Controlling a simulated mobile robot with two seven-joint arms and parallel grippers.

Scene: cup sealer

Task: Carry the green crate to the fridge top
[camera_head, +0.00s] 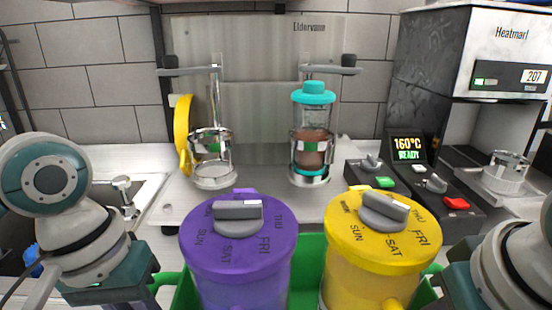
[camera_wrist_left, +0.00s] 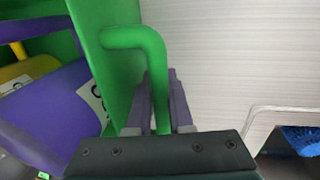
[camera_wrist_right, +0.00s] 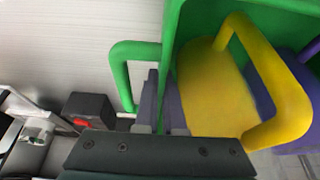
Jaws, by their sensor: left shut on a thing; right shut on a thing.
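The green crate (camera_head: 308,270) is low in the middle of the head view, close to me. It holds a purple canister (camera_head: 236,262) on the left and a yellow canister (camera_head: 380,262) on the right, both with day-marked lids. My left gripper (camera_wrist_left: 160,105) is shut on the crate's left handle (camera_wrist_left: 140,38). In the head view my arms come in at both sides and the fingertips are hidden. No fridge top can be made out.
A sealer control box (camera_head: 412,185) reads 160°C READY. A sink (camera_head: 125,195) is at left. A white-fronted Heatmarl unit (camera_head: 505,55) stands at right.

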